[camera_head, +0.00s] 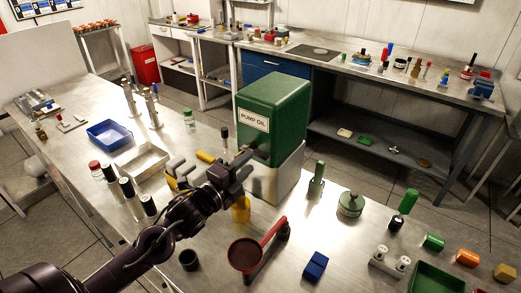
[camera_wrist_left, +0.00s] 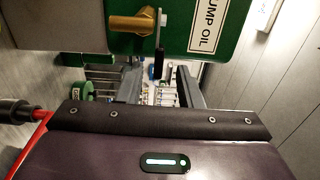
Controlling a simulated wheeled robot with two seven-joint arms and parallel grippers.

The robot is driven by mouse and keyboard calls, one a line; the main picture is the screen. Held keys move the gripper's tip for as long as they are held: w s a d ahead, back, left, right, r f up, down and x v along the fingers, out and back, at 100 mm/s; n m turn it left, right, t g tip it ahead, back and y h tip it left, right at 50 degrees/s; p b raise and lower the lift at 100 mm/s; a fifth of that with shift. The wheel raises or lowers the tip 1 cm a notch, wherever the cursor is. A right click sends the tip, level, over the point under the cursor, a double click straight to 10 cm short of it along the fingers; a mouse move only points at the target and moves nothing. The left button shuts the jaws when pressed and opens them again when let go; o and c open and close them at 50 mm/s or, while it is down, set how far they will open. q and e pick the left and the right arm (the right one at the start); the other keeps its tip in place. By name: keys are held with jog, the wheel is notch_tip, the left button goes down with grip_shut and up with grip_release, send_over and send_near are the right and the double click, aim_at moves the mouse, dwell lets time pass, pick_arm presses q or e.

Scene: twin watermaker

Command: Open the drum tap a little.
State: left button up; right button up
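The green drum (camera_head: 270,112), labelled PUMP OIL, sits on a metal stand (camera_head: 275,180) on the bench. Its brass tap (camera_head: 205,157) sticks out from the front; it also shows in the left wrist view (camera_wrist_left: 133,23). The tap's lever has a black grip (camera_wrist_left: 158,64), standing upright in the head view (camera_head: 225,133). My left gripper (camera_head: 180,171) is beside the tap, in front of the drum. In the left wrist view its two fingers (camera_wrist_left: 145,90) are apart with nothing visibly held. The lever grip appears near the gap; I cannot tell whether they touch. My right gripper is not in view.
A yellow cup (camera_head: 240,211) stands below my left gripper, partly hidden. A red funnel (camera_head: 247,254) is nearer the front. A blue tray (camera_head: 109,134), a metal tray (camera_head: 143,160) and black-capped bottles (camera_head: 127,188) stand to the left.

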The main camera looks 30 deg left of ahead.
aim_at(256, 155)
pick_arm(q)
jog(key=w, duration=0.2)
jog(key=w+p, duration=0.1)
jog(key=w, duration=0.1)
jog(key=shift+d+r, duration=0.1)
jog(key=shift+d, duration=0.2)
jog(key=shift+w+d+p, duration=0.15)
jog(key=shift+w+p, duration=0.2)
jog(key=shift+w, duration=0.6)
jog(key=shift+f, duration=0.2)
jog(key=shift+c, duration=0.4)
grip_shut()
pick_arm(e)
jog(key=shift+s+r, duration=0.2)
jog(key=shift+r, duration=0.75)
